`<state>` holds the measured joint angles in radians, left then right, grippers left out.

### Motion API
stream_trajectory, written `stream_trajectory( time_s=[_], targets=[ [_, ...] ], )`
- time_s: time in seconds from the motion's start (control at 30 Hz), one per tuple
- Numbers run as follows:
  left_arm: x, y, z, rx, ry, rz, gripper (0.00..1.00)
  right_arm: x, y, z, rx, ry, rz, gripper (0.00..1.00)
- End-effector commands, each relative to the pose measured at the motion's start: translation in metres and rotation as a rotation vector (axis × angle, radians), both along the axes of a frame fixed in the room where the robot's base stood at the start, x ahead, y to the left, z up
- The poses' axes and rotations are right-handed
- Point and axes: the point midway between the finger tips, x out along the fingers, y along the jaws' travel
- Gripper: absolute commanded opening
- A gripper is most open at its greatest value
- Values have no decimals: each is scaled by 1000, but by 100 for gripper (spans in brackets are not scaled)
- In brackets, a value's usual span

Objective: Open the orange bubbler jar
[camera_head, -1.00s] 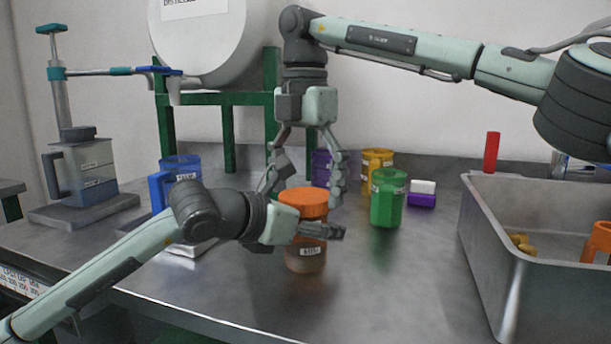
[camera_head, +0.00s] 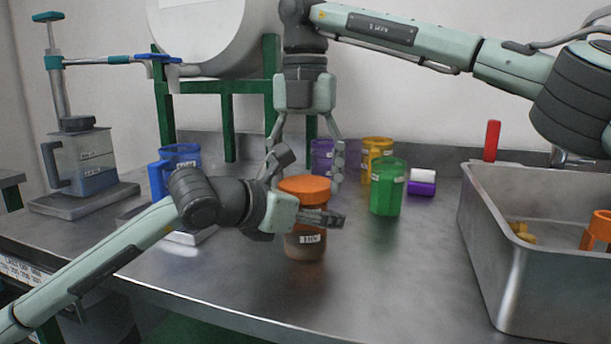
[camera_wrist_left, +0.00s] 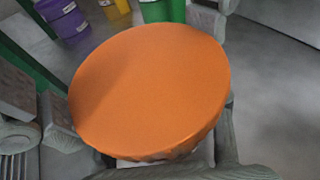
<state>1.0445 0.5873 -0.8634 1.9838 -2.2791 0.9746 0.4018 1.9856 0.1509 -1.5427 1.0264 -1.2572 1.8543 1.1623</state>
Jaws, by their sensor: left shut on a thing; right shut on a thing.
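The bubbler jar (camera_head: 305,246) stands upright near the table's front, with a brown body, a white label and an orange lid (camera_head: 305,186). The lid fills the middle of the left wrist view (camera_wrist_left: 150,90). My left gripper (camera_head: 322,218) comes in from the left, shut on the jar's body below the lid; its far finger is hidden. My right gripper (camera_head: 305,174) points down from above, shut on the lid with fingers at its left and right sides. The lid sits on the jar; I cannot tell whether it is loose.
A green jar (camera_head: 387,190) stands right of the jar, with a yellow jar (camera_head: 377,148) and purple jar (camera_head: 322,158) behind. A blue jar (camera_head: 158,183) is left, behind my left arm. A metal bin (camera_head: 500,240) fills the right. Bare table lies in front.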

Motion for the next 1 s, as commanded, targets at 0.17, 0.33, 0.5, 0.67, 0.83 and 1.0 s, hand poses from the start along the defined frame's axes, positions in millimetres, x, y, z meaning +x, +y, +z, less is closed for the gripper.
stream_trajectory(
  time_s=[0.17, 0.33, 0.5, 0.67, 0.83, 1.0],
  targets=[
    [0, 0, 1, -1, -1, 0, 0, 0, 0, -1, -1, 2, 125, 35],
    [0, 0, 1, -1, -1, 0, 0, 0, 0, -1, -2, 1, 125, 35],
    [0, 0, 1, -1, -1, 0, 0, 0, 0, -1, -2, 1, 124, 83],
    [0, 0, 1, -1, -1, 0, 0, 0, 0, 0, -1, 1, 123, 90],
    [0, 0, 1, -1, -1, 0, 0, 0, 0, 0, 0, 1, 123, 90],
    [0, 0, 1, -1, -1, 0, 0, 0, 1, 13, 1, -2, 123, 90]
  ],
)
